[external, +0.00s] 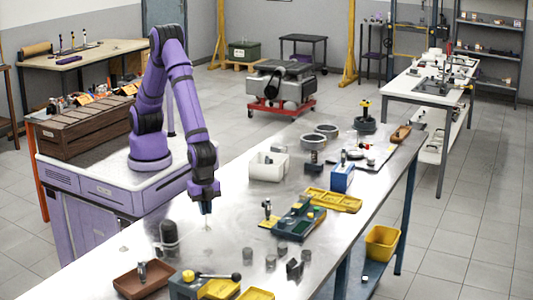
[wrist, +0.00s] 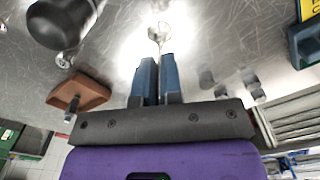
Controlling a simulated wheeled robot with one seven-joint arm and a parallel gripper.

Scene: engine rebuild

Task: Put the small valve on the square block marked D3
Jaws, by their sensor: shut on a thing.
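My gripper (external: 206,208) points down over the near left part of the metal workbench. In the wrist view its two blue fingers (wrist: 158,78) are closed on a small silver valve (wrist: 159,34). The valve's round head is beyond the fingertips; its stem runs back between them. In the external view the valve (external: 207,223) shows as a thin pale piece below the fingers, apparently above the bench. Several small grey blocks stand to the near right, one of them here (external: 248,255). I cannot read a D3 mark on any, and their exact shapes are unclear.
A brown tray (external: 128,283) holding an upright metal piece lies near left. A dark rounded object (external: 168,234) stands left of the gripper. A green and yellow fixture (external: 296,219) is right; a white bin (external: 268,172) is behind. Bare metal surrounds the valve.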

